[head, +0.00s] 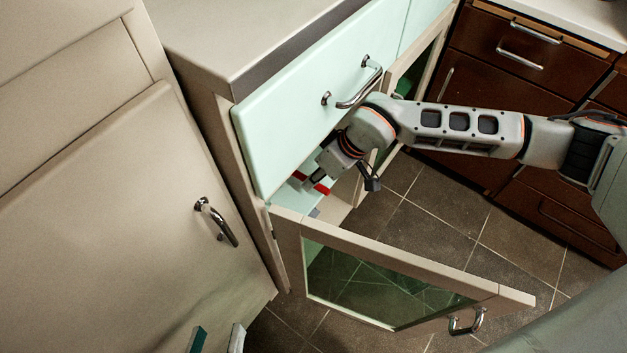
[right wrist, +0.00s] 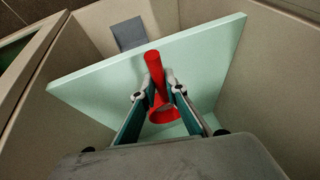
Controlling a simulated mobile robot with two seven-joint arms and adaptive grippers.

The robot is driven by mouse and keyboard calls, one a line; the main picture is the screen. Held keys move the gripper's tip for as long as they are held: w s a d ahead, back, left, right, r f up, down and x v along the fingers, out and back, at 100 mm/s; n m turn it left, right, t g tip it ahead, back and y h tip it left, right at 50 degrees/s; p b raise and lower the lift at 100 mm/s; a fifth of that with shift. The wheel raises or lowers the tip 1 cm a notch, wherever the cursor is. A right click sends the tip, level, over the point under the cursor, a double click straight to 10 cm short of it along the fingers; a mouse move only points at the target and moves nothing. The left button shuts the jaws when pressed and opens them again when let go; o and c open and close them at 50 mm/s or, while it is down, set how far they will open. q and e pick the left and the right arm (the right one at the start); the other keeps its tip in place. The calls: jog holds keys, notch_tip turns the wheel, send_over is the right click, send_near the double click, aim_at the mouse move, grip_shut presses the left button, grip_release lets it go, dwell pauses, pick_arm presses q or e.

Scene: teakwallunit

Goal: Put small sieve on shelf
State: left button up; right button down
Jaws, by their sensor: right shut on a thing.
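The small sieve (right wrist: 164,113) is red, with its handle pointing away in the right wrist view. A bit of its red also shows in the head view (head: 321,188). My right gripper (right wrist: 160,88) is shut on it, inside the open cabinet below the mint-green drawer front. The mint-green shelf (right wrist: 105,88) lies beneath and beyond the sieve; I cannot tell whether they touch. Only the fingertips of my left gripper (head: 216,339) show at the bottom of the head view; they are apart with nothing between them.
The glass cabinet door (head: 385,288) stands open over the tiled floor. A metal drawer handle (head: 355,92) is close to my right forearm. A grey slab (right wrist: 128,33) is beyond the shelf edge. Beige cabinet sides enclose the shelf. Dark drawers (head: 510,65) stand at the back right.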

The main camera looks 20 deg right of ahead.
jog(key=shift+s+d+f, duration=0.1)
jog(key=shift+s+f, duration=0.05)
jog(key=shift+f, duration=0.25)
jog(key=shift+s+d+f, duration=0.1)
jog(key=shift+s+f, duration=0.05)
jog(key=shift+f, duration=0.25)
jog(key=shift+w+r, duration=0.15)
jog(key=shift+r, duration=0.15)
jog(key=shift+f, duration=0.15)
jog(key=c, duration=2)
grip_release()
jog(key=shift+f, duration=0.1)
jog(key=shift+c, duration=0.2)
pick_arm(q)
jog(key=shift+s+d+f, duration=0.1)
jog(key=shift+s+d, duration=0.05)
jog(key=shift+d, duration=0.2)
